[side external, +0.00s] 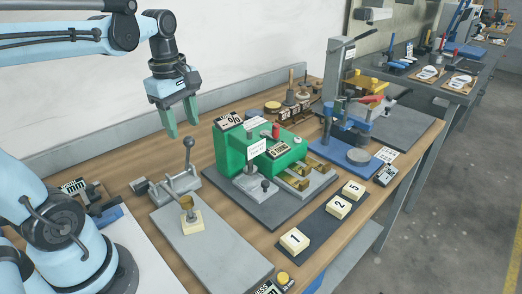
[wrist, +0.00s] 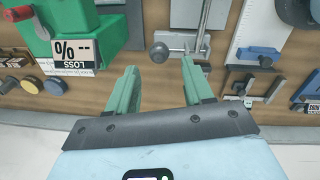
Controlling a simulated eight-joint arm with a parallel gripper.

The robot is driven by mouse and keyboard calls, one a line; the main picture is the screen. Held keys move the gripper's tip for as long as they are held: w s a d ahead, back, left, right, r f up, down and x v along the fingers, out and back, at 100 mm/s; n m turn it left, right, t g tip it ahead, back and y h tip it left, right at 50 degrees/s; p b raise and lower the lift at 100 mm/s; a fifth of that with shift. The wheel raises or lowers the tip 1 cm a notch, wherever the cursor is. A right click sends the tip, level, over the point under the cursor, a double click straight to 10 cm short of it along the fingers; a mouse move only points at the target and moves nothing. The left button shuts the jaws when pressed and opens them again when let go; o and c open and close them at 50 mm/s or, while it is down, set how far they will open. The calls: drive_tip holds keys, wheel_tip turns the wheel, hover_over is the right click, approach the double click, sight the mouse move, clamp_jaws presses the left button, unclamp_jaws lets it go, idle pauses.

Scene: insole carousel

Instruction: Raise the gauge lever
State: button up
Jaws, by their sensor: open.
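A grey metal fixture (side external: 178,185) at the left of the bench carries a lever with a dark ball knob (side external: 189,143) standing up from it; I take this to be the gauge lever. In the wrist view the knob (wrist: 159,52) shows just beyond and between the fingers, with its rod (wrist: 180,51) running right to the fixture. My gripper (side external: 181,123) has two green fingers pointing down, above and apart from the knob. The fingers (wrist: 158,70) are open with nothing between them. How far the knob lies below them is hard to tell.
A green machine (side external: 236,150) with a LOSS % sign stands right of the lever. Numbered blocks (side external: 294,241) and a blue press (side external: 359,156) are farther right. A wall runs behind.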

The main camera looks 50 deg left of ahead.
sight(188, 147)
drive_tip(key=shift+w+f, duration=0.15)
drive_tip(key=shift+f, duration=1.75)
drive_tip(key=shift+w+f, duration=0.1)
drive_tip(key=shift+f, duration=1.8)
clamp_jaws()
